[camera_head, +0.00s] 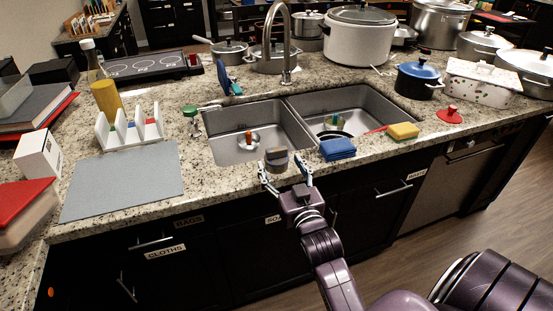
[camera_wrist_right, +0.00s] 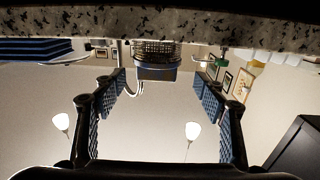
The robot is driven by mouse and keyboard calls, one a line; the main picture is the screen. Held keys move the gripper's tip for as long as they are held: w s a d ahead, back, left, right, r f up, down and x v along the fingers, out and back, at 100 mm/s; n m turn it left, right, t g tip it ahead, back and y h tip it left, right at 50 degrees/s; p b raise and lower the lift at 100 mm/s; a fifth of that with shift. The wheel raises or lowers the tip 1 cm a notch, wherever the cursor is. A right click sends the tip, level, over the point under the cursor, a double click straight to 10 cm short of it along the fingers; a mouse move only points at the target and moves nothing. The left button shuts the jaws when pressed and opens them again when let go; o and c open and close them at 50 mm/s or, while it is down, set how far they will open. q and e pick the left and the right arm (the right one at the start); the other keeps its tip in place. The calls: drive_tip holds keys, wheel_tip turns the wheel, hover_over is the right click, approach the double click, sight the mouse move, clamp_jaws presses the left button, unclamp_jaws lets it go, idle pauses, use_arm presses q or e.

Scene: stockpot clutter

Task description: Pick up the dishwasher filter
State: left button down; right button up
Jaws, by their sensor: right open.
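The dishwasher filter appears to be the short grey-brown cylinder (camera_head: 276,158) at the front edge of the counter, before the sink. In the right wrist view, which looks upside down, it is a mesh cylinder with a bluish band (camera_wrist_right: 157,60). My right gripper (camera_head: 286,172) is open and empty, just in front of the counter edge. Its fingers (camera_wrist_right: 160,98) point toward the filter, which shows beyond and between them, apparently untouched. My left gripper is not in view.
A blue sponge stack (camera_head: 338,149) lies right of the filter, with a yellow sponge (camera_head: 403,131) farther right. The double sink (camera_head: 230,120) opens behind. A grey mat (camera_head: 125,185) lies left. The counter edge (camera_wrist_right: 230,28) runs close to the fingers.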

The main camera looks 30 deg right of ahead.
sight(278, 155)
drive_tip(key=x, duration=0.2)
drive_tip(key=p+x, duration=0.1)
drive_tip(key=x, duration=0.2)
drive_tip(key=shift+w+d, duration=0.25)
drive_tip(key=shift+d, duration=0.1)
drive_tip(key=shift+c, duration=0.2)
drive_tip(key=shift+r, duration=0.1)
drive_tip(key=c, duration=1.2)
